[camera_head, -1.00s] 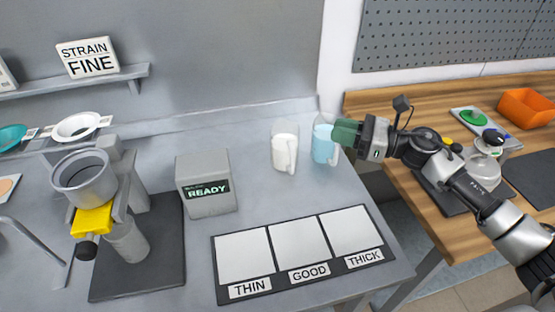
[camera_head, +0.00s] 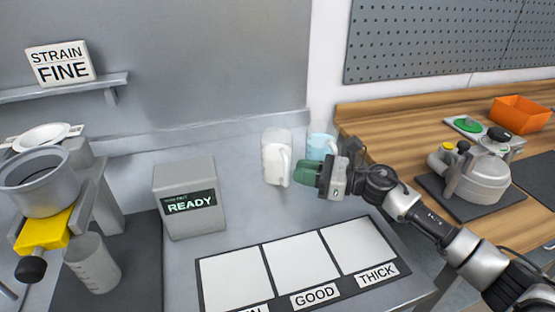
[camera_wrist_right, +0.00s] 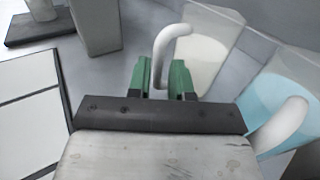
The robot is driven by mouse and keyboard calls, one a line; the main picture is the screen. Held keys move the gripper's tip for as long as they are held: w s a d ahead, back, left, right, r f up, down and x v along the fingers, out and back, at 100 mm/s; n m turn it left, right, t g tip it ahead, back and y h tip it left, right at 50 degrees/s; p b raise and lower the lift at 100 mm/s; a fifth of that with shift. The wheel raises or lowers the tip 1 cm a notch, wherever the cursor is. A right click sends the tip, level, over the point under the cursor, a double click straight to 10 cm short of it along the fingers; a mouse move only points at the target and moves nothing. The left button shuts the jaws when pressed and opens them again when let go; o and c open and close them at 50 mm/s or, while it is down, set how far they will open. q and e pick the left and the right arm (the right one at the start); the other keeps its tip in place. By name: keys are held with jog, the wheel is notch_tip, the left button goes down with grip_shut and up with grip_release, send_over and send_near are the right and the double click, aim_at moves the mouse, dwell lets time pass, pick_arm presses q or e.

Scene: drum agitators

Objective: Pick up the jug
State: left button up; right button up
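A clear jug with white liquid (camera_head: 274,160) stands on the grey counter, its handle facing my right gripper (camera_head: 297,173). In the right wrist view, the white jug (camera_wrist_right: 210,55) is just beyond the green fingertips (camera_wrist_right: 164,78). Its handle (camera_wrist_right: 166,50) reaches down between them, with a gap showing beside it, so the fingers look open around the handle. A second jug with blue liquid (camera_head: 320,146) stands to the right, partly hidden behind my right gripper; its handle (camera_wrist_right: 282,125) is close to the gripper's right side in the wrist view. My left gripper is not in view.
A grey READY box (camera_head: 188,198) stands left of the jugs. A THIN/GOOD/THICK mat (camera_head: 294,245) lies in front. A strainer stand with a grey cup (camera_head: 40,185) is at left. The wooden table (camera_head: 400,125) at right holds a lidded pot (camera_head: 483,175) and an orange bin (camera_head: 519,113).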

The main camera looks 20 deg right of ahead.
aim_at(279, 162)
jog(key=p+x, duration=0.2)
jog(key=x, duration=0.3)
jog(key=shift+w+a, duration=0.15)
jog(key=shift+a, duration=0.25)
jog(key=shift+a+f, duration=0.1)
jog(key=shift+f, duration=0.05)
grip_shut()
